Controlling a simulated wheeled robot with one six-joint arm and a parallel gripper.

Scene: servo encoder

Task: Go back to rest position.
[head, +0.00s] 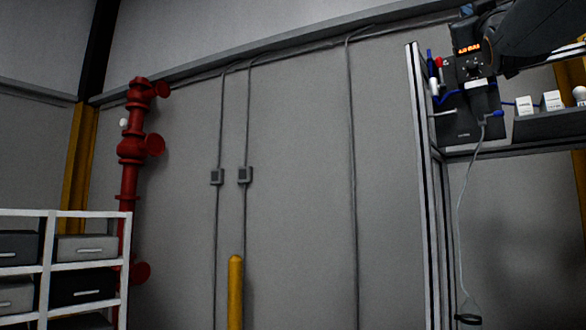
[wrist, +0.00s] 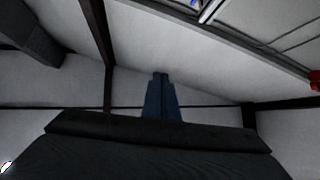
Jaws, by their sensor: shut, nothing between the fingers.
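My gripper (wrist: 160,76) shows in the wrist view as two bluish fingers close together, pointing up in the picture, with nothing between them. Its dark body fills the bottom of that view. Behind the fingers are only pale wall and dark beams. In the head view my dark arm enters at the top right, in front of a grey panel. A dark device with a lit orange display (head: 468,48) shows beside the arm. The fingertips cannot be made out clearly there.
A dark board (head: 463,130) with a hanging grey cable (head: 460,210) stands at right beside a metal post (head: 420,180). A shelf (head: 550,127) holds small white boxes. A red pipe (head: 130,150), white rack (head: 48,250) and yellow post (head: 235,290) stand left.

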